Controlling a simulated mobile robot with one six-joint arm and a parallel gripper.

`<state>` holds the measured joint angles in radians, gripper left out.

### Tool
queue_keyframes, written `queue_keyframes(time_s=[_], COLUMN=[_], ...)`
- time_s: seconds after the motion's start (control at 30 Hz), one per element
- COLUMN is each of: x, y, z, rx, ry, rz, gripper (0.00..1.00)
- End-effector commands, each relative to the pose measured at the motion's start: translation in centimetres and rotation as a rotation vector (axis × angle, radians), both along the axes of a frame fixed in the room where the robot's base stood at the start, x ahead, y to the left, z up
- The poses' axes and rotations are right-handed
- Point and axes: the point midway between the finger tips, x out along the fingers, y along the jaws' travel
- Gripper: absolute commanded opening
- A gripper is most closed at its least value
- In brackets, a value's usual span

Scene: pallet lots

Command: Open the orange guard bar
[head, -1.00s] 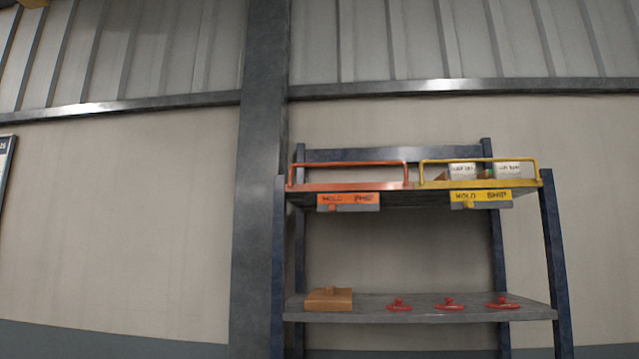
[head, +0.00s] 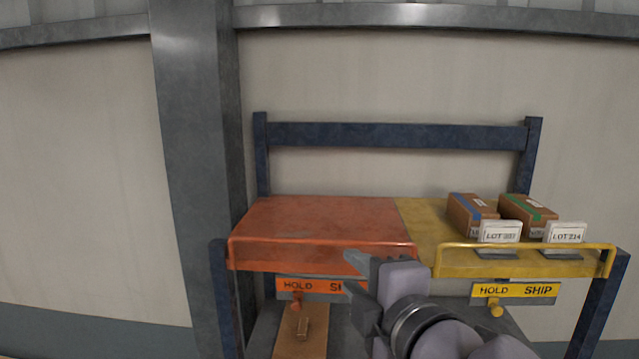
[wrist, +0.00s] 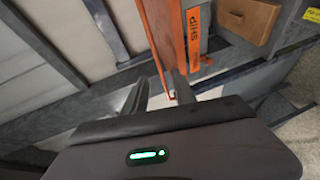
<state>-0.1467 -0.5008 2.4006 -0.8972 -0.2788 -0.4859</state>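The orange guard bar (head: 320,242) runs along the front edge of the orange half of the upper shelf (head: 320,215). It appears raised. My gripper (head: 348,270) is in front of the bar's right part in the head view, with its fingers apart. In the wrist view the thin orange bar (wrist: 153,57) shows between the two finger tips (wrist: 162,82). I cannot tell whether they touch it. The orange HOLD/SHIP plate (head: 305,286) hangs below the edge, partly hidden by my gripper, with an orange knob (head: 297,303) near HOLD.
The yellow guard bar (head: 530,246) fronts the yellow half, with two cartons (head: 470,212) and lot cards (head: 500,232) behind it. Its yellow plate (head: 515,291) has a knob near HOLD. A brown block (head: 300,335) lies on the lower shelf. The orange surface is empty.

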Motion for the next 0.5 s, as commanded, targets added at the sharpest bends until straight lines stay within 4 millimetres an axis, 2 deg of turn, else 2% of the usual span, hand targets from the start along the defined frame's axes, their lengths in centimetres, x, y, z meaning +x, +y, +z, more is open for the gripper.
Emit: queue_keyframes(time_s=[0.03, 0.17, 0.3, 0.5], x=[0.1, 1.6, 5.2, 10.5], y=[0.4, 1.2, 2.6, 4.5], z=[0.8, -0.1, -1.3, -2.0], rx=[-0.014, -0.024, -0.022, -0.021], ry=[-0.009, -0.014, -0.010, -0.011], rz=[0.016, 0.028, 0.026, 0.023], gripper=[0.32, 0.32, 0.32, 0.32])
